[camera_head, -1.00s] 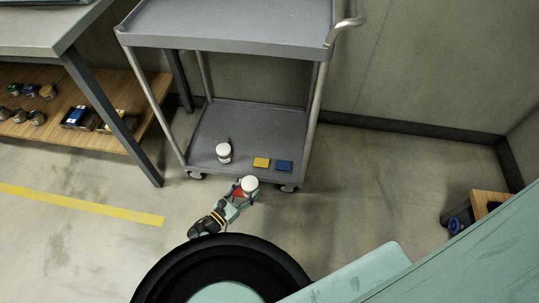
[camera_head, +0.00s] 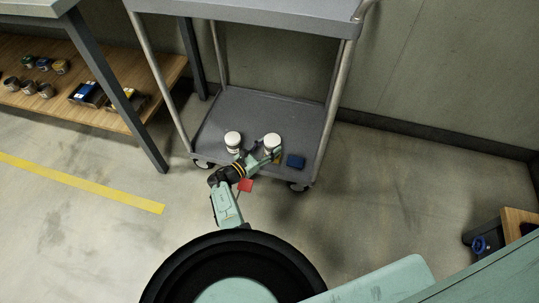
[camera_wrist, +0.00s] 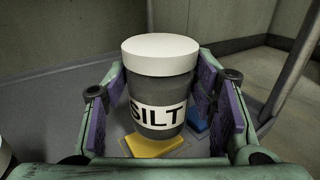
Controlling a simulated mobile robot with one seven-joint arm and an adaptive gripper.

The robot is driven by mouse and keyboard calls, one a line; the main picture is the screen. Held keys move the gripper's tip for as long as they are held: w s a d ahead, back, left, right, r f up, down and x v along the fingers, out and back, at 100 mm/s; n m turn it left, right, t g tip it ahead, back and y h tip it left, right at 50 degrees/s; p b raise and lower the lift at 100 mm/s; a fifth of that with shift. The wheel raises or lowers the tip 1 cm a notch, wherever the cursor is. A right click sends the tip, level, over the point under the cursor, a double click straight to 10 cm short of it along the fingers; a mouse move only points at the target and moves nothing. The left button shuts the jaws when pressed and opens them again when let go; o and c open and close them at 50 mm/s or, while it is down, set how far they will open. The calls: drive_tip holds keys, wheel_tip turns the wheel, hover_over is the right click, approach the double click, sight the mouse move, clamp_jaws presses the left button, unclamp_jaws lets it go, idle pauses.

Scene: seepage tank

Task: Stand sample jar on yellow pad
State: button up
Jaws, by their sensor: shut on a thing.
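The sample jar, a dark jar with a white lid and a SILT label (camera_wrist: 160,95), stands upright between the purple-lined fingers of my gripper (camera_wrist: 163,100). In the head view the jar (camera_head: 272,142) and my gripper (camera_head: 268,153) are over the trolley's lower shelf. My gripper is shut on the jar. The yellow pad (camera_wrist: 152,147) shows under and in front of the jar's base in the wrist view; part of it is hidden by the jar. I cannot tell whether the base touches the pad.
A blue pad (camera_head: 296,161) lies right of the yellow one on the lower shelf (camera_head: 240,105). Another white-lidded jar (camera_head: 233,141) stands to the left, close to my arm. Trolley posts and the upper shelf (camera_head: 250,18) bound the space. The shelf behind the jars is clear.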

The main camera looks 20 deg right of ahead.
sight(269, 150)
drive_tip(key=shift+w+d+f, duration=0.1)
drive_tip(key=shift+w+d, duration=0.25)
drive_tip(key=shift+w, duration=0.25)
wheel_tip(269, 150, down, 3)
drive_tip(key=b, duration=0.3)
drive_tip(key=shift+f, duration=0.1)
drive_tip(key=shift+f+b, duration=0.3)
drive_tip(key=shift+b, duration=0.2)
drive_tip(key=o, duration=1.4)
drive_tip(key=shift+r, duration=0.1)
